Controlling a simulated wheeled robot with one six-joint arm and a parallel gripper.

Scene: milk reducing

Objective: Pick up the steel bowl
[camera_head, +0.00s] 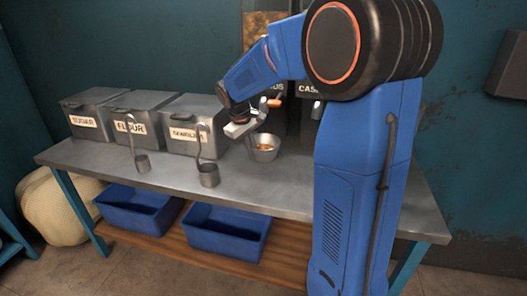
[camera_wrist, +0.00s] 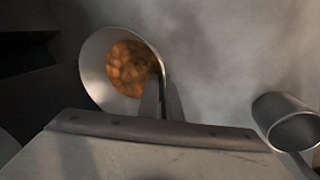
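The steel bowl (camera_head: 265,154) stands on the metal table, with orange-brown pieces inside it. In the wrist view the bowl (camera_wrist: 93,65) is at upper left, seen from above. My gripper (camera_head: 248,131) is at the bowl's left side, close to its rim, in the head view. In the wrist view a narrow finger of my gripper (camera_wrist: 153,101) overlaps the bowl's lower right rim. The fingers are too dark and close together to show whether they are apart or closed on the rim.
A long-handled ladle cup (camera_head: 208,175) stands left of the bowl, and another (camera_head: 142,163) farther left. Bins labelled sugar (camera_head: 84,121), flour (camera_head: 128,127) and semolina (camera_head: 182,134) line the back. Blue crates (camera_head: 226,238) sit on the lower shelf. The table front is clear.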

